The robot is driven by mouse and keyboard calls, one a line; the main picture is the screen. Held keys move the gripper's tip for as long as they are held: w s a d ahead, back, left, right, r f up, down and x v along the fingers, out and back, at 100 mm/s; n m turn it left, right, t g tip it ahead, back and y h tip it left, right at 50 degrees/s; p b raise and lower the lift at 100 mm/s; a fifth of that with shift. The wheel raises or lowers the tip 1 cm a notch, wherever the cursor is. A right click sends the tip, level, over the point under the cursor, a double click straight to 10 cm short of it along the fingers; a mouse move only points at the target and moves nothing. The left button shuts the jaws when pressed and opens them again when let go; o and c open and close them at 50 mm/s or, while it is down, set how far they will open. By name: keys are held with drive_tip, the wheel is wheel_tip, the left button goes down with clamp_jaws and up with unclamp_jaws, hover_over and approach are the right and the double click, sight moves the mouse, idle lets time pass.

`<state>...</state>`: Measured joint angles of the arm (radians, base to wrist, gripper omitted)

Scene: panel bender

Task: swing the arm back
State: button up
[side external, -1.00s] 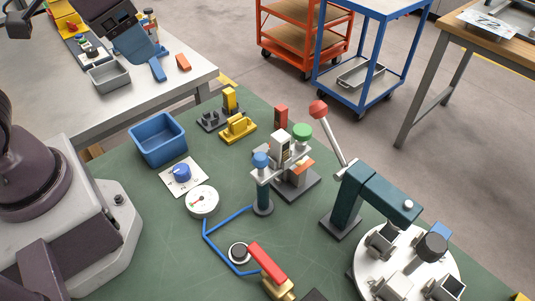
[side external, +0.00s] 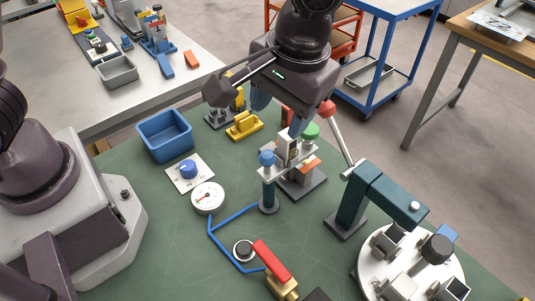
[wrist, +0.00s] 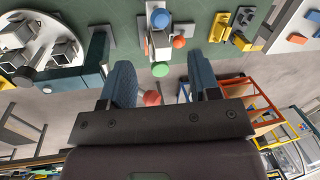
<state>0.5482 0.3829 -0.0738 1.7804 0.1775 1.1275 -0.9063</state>
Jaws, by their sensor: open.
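My gripper (side external: 279,112) is open and empty, its blue fingers pointing down above the back of the green bench. Below it is a small fixture (side external: 300,184) with a pale strap, a blue-knobbed post (side external: 267,160) and a green knob (side external: 311,131). In the wrist view the green knob (wrist: 160,69) shows between the fingers (wrist: 161,82). A lever with a red ball (side external: 327,111) leans beside the gripper; in the wrist view the ball (wrist: 151,98) also appears between the fingers. No contact is visible. The teal arm (side external: 390,198) reaches over a white round table (side external: 376,262).
Bare green surface lies at the front middle.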

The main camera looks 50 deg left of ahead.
sight(268, 153)
drive_tip(key=f, duration=0.4)
drive_tip(key=a+f, duration=0.1)
drive_tip(key=f, duration=0.2)
drive_tip(key=a+f, duration=0.1)
drive_tip(key=f, duration=0.3)
drive_tip(key=shift+s+a+f, duration=0.15)
drive_tip(key=shift+s+f, duration=0.1)
drive_tip(key=shift+f, duration=0.05)
clamp_jaws()
